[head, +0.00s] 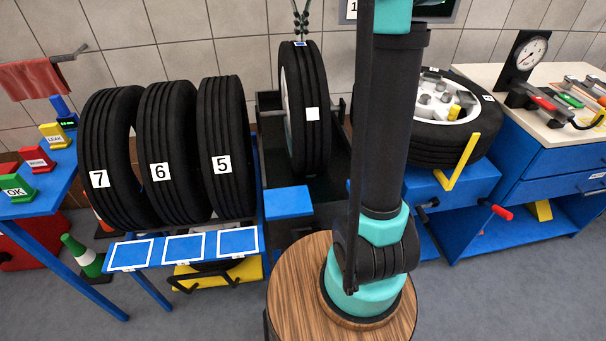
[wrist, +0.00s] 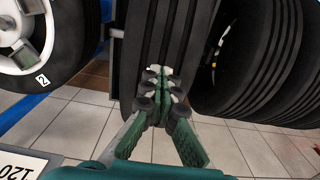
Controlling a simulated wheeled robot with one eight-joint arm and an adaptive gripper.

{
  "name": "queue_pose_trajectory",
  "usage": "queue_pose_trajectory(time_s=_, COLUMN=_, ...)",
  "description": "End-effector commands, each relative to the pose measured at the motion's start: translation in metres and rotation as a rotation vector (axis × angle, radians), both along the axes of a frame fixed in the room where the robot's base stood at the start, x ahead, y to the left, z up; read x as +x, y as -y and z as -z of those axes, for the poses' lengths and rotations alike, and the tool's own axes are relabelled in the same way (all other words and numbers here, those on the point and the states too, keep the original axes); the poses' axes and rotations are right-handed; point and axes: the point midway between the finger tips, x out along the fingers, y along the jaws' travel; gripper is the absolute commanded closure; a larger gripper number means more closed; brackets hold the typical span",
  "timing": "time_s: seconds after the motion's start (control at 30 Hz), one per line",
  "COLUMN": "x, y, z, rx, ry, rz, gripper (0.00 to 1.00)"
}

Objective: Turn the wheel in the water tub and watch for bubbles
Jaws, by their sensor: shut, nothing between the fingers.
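The wheel (head: 303,130) stands upright in the dark tub (head: 268,155) at the centre of the head view. Its black tread carries a white patch (head: 312,114) and a small blue mark (head: 300,43) at the top. My gripper (head: 301,30) is above the wheel's top in the head view, fingers down. In the wrist view my gripper (wrist: 160,85) is shut and empty, its tips in front of the tread (wrist: 167,40). I cannot tell whether the tips touch the rubber. The water is hard to make out, and I see no bubbles.
Tyres 7 (head: 105,160), 6 (head: 165,150) and 5 (head: 225,145) stand close on the left. Another wheel (head: 425,145) lies on a blue stand at the right. A gauge (head: 532,52) stands on the right bench. Part of a display (wrist: 25,163) shows in the wrist view.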

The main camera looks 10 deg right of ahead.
Motion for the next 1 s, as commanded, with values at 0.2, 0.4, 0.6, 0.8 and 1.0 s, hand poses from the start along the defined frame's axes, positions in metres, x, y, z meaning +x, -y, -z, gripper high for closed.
queue_pose_trajectory(time_s=0.2, x=0.000, y=0.000, z=0.001, rx=0.000, ry=0.000, rz=0.000, gripper=1.00)
queue_pose_trajectory(time_s=0.4, x=0.000, y=0.000, z=0.009, rx=0.000, ry=0.000, rz=0.000, gripper=1.00)
queue_pose_trajectory(time_s=0.6, x=0.000, y=0.000, z=0.020, rx=0.000, ry=0.000, rz=0.000, gripper=1.00)
queue_pose_trajectory(time_s=0.8, x=-0.008, y=0.000, z=0.021, rx=0.000, ry=0.000, rz=0.000, gripper=1.00)
queue_pose_trajectory(time_s=1.0, x=-0.031, y=0.000, z=0.026, rx=0.000, ry=0.000, rz=0.000, gripper=1.00)
